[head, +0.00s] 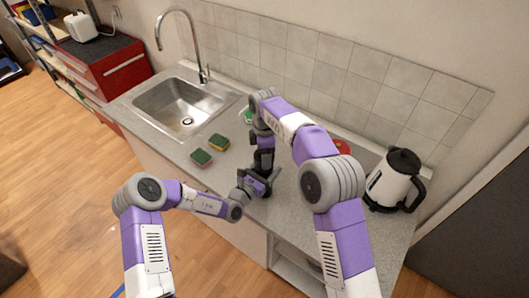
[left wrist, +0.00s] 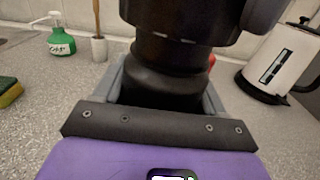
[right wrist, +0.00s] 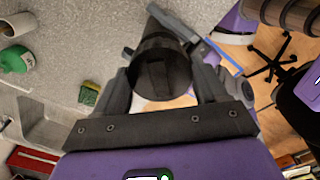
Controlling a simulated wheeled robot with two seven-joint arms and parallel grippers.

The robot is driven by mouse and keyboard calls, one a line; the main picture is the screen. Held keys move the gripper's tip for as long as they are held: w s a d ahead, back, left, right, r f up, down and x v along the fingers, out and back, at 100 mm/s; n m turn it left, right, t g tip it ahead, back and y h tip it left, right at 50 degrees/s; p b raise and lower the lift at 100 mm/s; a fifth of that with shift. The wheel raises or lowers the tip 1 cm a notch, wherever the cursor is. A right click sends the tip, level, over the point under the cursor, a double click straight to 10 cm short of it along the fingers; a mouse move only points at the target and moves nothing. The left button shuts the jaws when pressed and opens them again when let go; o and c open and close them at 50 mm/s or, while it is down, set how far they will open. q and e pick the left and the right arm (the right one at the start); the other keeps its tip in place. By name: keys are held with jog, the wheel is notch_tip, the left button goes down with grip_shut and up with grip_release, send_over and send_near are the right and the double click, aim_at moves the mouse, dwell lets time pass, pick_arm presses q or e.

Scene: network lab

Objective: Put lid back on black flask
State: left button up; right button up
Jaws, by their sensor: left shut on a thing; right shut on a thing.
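The black flask (left wrist: 165,82) stands upright on the counter, between the fingers of my left gripper (head: 262,184). My left gripper is shut around its body, low over the worktop. My right gripper (head: 264,152) points down from above and is shut on the black lid (right wrist: 158,76), whose round top with a raised bar faces the right wrist camera. The lid is directly over the flask. In the left wrist view a wide dark part sits right above the flask's neck. I cannot tell whether the lid is seated or just above the rim.
Two green-yellow sponges (head: 219,142) lie left of the grippers, near the steel sink (head: 180,105). A green bottle (left wrist: 61,38) and a white cup with a stick (left wrist: 99,48) stand behind. A white-black kettle (head: 393,181) stands at right. The counter's front edge is close.

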jog(key=shift+f, duration=0.55)
